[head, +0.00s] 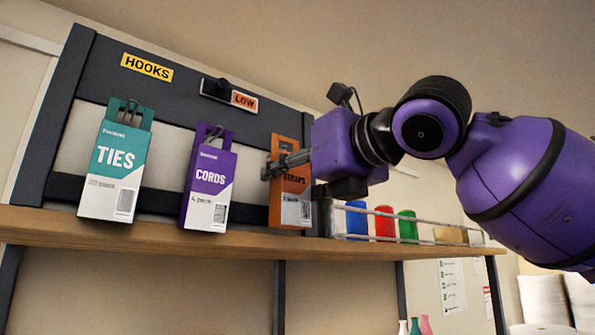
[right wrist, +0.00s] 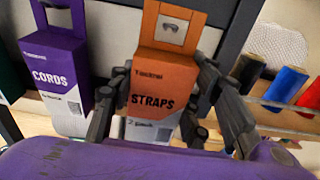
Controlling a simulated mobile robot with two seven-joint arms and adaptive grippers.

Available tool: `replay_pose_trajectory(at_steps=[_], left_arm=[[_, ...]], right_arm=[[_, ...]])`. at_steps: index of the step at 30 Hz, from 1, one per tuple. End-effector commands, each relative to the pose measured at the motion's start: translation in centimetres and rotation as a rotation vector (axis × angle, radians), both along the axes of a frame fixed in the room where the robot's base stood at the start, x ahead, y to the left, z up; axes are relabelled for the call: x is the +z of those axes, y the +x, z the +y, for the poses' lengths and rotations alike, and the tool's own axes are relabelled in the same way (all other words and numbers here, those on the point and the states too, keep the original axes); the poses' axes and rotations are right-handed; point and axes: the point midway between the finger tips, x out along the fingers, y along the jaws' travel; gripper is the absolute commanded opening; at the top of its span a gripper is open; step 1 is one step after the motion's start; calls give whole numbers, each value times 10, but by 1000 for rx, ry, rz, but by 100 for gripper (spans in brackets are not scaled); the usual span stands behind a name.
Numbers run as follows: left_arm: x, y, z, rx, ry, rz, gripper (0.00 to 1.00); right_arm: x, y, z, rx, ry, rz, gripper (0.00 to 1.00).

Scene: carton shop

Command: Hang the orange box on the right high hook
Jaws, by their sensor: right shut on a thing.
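The orange box (head: 290,208), labelled STRAPS, is upright in front of the dark hook panel (head: 180,85), right of the purple box. My right gripper (head: 287,165) is shut on it, and in the right wrist view the fingers (right wrist: 155,100) press on both sides of the orange box (right wrist: 163,75). Its hang tab has a hole with something grey showing in it. I cannot tell whether that is a hook through the hole. The right high hook is not clearly visible; the arm and box cover that area. My left gripper is out of view.
A teal TIES box (head: 117,165) and a purple CORDS box (head: 210,182) hang at the left, hooks showing at their tabs. A LOW sign (head: 244,100) sits beside a black knob. A wooden shelf (head: 150,238) runs below. Coloured spools (head: 385,222) stand right.

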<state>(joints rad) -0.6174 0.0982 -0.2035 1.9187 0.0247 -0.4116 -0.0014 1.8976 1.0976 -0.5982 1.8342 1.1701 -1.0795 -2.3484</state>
Motion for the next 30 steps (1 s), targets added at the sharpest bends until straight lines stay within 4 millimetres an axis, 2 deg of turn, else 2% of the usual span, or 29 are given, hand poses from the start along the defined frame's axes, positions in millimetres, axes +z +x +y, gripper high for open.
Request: replay_pose_trajectory(at_steps=[15, 30], left_arm=[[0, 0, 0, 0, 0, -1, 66], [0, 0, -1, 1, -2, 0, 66]], right_arm=[[-5, 21, 16, 1, 0, -1, 16], [-11, 26, 19, 0, -2, 4, 16]])
